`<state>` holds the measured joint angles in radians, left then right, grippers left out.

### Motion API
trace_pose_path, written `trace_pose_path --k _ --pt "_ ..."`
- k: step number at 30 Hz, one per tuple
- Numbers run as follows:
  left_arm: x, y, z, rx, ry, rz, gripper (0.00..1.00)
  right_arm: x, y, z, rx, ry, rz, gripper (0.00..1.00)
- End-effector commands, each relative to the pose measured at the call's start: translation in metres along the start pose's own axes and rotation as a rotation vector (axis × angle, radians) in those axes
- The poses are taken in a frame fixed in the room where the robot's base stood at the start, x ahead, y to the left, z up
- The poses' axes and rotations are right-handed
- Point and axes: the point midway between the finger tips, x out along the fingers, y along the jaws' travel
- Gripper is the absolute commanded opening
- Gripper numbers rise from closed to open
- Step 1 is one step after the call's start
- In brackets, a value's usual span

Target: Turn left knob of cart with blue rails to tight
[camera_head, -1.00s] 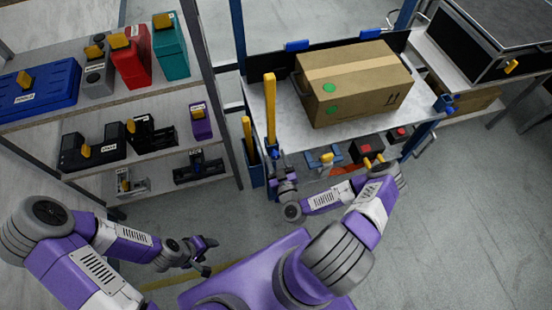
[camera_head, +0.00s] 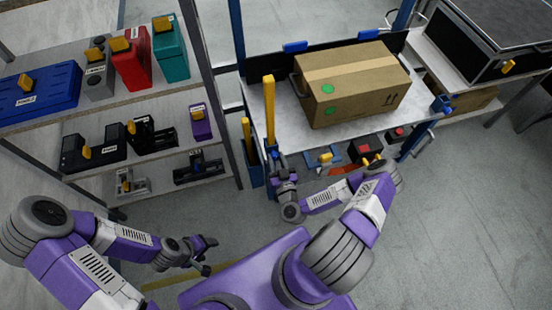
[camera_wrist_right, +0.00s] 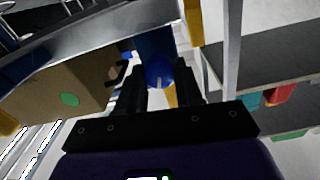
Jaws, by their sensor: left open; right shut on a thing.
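The cart with blue rails (camera_head: 342,135) has a pale top with a cardboard box (camera_head: 355,82) on it. Its left knob (camera_wrist_right: 158,72) is blue with a small pale mark and sits on a blue post in the right wrist view. My right gripper (camera_wrist_right: 160,82) has its two dark fingers on either side of this knob and is shut on it. My left gripper (camera_head: 209,256) is open and empty, low over the floor near my base.
A shelf rack (camera_head: 125,98) with cases and tools stands at the left. Yellow upright handles (camera_head: 269,108) rise beside the cart's left end. A bench with a black case (camera_head: 470,40) is at the right. The floor at the lower right is clear.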

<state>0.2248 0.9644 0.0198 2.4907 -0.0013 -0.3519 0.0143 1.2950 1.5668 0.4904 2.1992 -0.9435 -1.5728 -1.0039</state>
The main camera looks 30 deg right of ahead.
Motion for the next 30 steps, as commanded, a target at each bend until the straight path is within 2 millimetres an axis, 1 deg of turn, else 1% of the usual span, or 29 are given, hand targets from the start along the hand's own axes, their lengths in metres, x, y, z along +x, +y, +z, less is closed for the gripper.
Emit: trace_pose_path --k 3,13,30 --pt "-0.0035 0.0013 0.0001 0.0 0.0 0.0 0.61 0.0003 0.0001 -0.001 0.11 0.0 0.0 0.05" --pt "-0.0063 0.0023 0.0003 0.0 0.0 0.0 0.61 0.0005 0.0009 -0.0002 0.423 0.001 0.0 0.05" --pt "-0.0014 0.0005 0.0001 0.0 0.0 0.0 0.61 0.0006 0.0017 0.0014 0.967 0.001 0.0 0.05"
